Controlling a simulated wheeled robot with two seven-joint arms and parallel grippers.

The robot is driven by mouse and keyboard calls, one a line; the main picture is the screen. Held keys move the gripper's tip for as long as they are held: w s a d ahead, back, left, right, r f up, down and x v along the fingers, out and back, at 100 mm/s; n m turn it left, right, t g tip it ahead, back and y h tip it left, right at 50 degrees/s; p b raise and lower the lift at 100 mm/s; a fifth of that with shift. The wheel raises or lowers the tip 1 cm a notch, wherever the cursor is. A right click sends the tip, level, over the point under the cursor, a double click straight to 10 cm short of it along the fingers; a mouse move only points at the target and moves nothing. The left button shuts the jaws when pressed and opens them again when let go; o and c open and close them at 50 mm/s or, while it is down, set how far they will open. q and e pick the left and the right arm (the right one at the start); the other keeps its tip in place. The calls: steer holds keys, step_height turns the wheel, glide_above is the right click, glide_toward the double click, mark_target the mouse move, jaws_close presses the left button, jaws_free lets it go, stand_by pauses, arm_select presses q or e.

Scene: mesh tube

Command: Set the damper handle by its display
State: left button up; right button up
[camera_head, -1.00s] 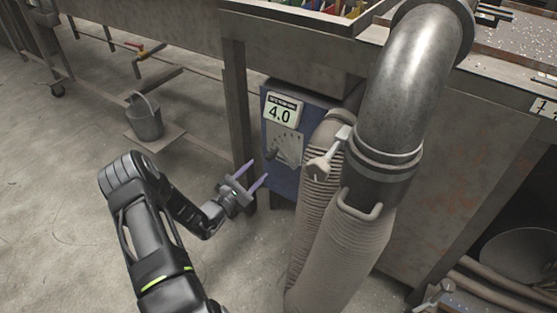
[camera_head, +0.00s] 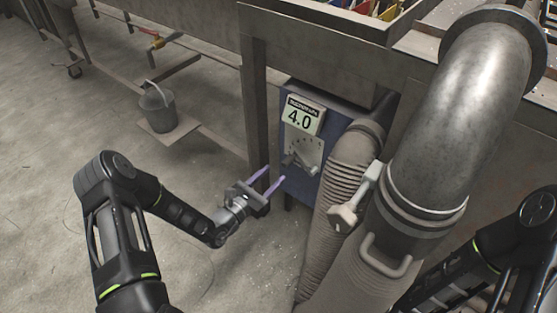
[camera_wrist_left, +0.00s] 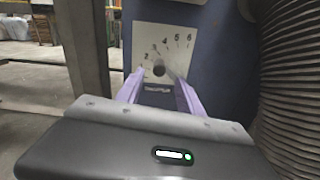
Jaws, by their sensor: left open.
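A blue damper box (camera_head: 300,190) stands below the bench and carries a display (camera_head: 299,117) reading 4.0. Under the display is a white dial plate (camera_head: 303,145) with a small grey handle (camera_head: 299,162). In the left wrist view, the dial plate (camera_wrist_left: 176,35) shows numbers up to 6, with the handle's dark round hub (camera_wrist_left: 158,69) below them. I cannot tell exactly where the handle points. My left gripper (camera_head: 274,176) is open and empty just left of the box. In the left wrist view, its purple fingers (camera_wrist_left: 159,82) face the hub, with no clear contact.
A ribbed hose (camera_head: 345,175) and a big metal duct (camera_head: 455,120) stand right of the box. A pale lever (camera_head: 347,213) sticks out by the duct. A table leg (camera_head: 254,110) stands close left of the box. A bucket (camera_head: 157,106) is farther left.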

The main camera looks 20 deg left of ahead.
mark_target(283, 165)
arm_select(q)
steer(key=shift+w, duration=0.1)
steer(key=b+x, duration=0.2)
steer(key=x, duration=0.5)
steer(key=shift+w, duration=0.3)
steer(key=shift+c, duration=0.4)
jaws_close()
stand_by(0.8)
